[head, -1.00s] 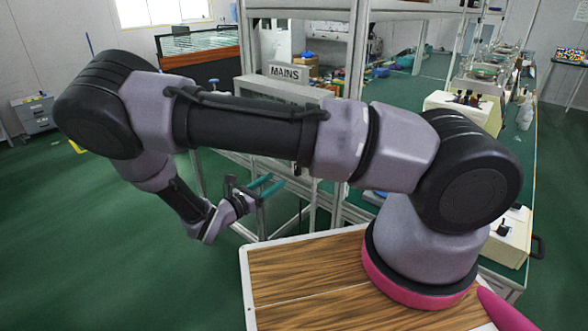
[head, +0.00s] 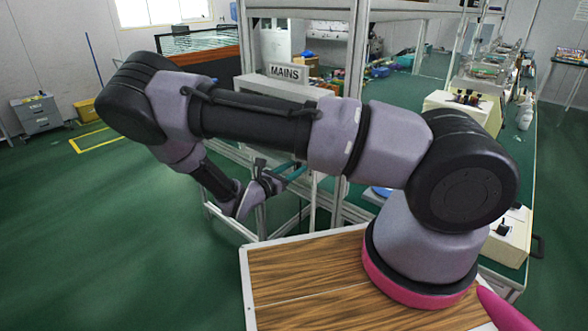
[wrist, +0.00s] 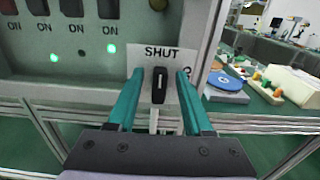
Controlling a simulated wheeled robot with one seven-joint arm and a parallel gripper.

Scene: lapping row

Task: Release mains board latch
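The mains board (wrist: 60,71) is a grey panel that fills the upper left of the wrist view. In the head view its MAINS sign (head: 286,73) shows behind my arm. A small black latch (wrist: 160,85) stands upright on a pale plate (wrist: 176,57) marked SHUT, at the board's lower right. My gripper (wrist: 160,73) has its teal fingers open, one on each side of the latch, with visible gaps. The exact distance to the latch is unclear. In the head view my gripper (head: 293,172) is in front of the board's frame, and my arm hides much of the board.
Several black switches marked ON sit above the latch, with green lamps (wrist: 112,48) lit and one dark lamp (wrist: 82,53). A bench to the right holds a blue disc (wrist: 224,81) and a cream box (wrist: 293,87). Open green floor lies at left.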

